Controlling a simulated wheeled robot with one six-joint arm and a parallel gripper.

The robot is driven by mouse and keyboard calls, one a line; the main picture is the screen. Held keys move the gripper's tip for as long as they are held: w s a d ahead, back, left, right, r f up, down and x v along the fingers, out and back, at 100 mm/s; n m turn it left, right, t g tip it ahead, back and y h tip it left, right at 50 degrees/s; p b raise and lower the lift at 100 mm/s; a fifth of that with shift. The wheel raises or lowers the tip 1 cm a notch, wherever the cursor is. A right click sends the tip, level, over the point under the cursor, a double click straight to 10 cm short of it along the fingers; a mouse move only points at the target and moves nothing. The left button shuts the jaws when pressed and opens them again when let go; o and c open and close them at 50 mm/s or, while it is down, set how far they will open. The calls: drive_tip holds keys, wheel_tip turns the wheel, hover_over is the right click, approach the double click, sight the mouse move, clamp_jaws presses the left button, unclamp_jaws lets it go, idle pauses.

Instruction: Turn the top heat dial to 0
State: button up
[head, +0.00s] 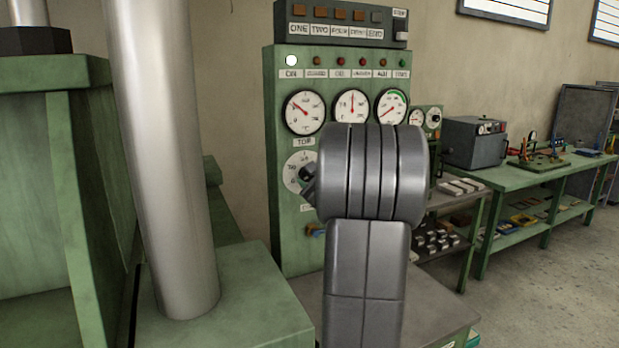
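The top heat dial (291,173) is a round white plate with dark marks, under a label reading TOP, on the green control panel (283,235). My arm's large grey joint covers its right side. A dark piece at the dial's middle, beside the joint, could be its knob or part of my gripper; I cannot tell which. The knob's setting cannot be read. My gripper is otherwise hidden behind my own arm, so its fingers and any contact with the dial cannot be made out.
Three round gauges (304,112) sit above the dial, below a row of small lamps, the leftmost white. A switch box (340,24) tops the panel. A thick metal column (165,160) stands at left. A green workbench (555,175) and shelves stand at right, with open floor in front.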

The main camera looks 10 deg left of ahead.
drive_tip(key=c, duration=0.4)
drive_tip(key=shift+f+n+b, duration=0.15)
drive_tip(key=shift+n+b, duration=0.15)
drive_tip(key=shift+b, duration=0.7)
drive_tip(key=o, duration=1)
drive_tip(key=shift+c, duration=0.2)
drive_tip(key=b+v, duration=0.2)
drive_tip(key=v, duration=1.1)
drive_tip(key=shift+s+d, duration=0.25)
drive_tip(key=shift+s, duration=0.1)
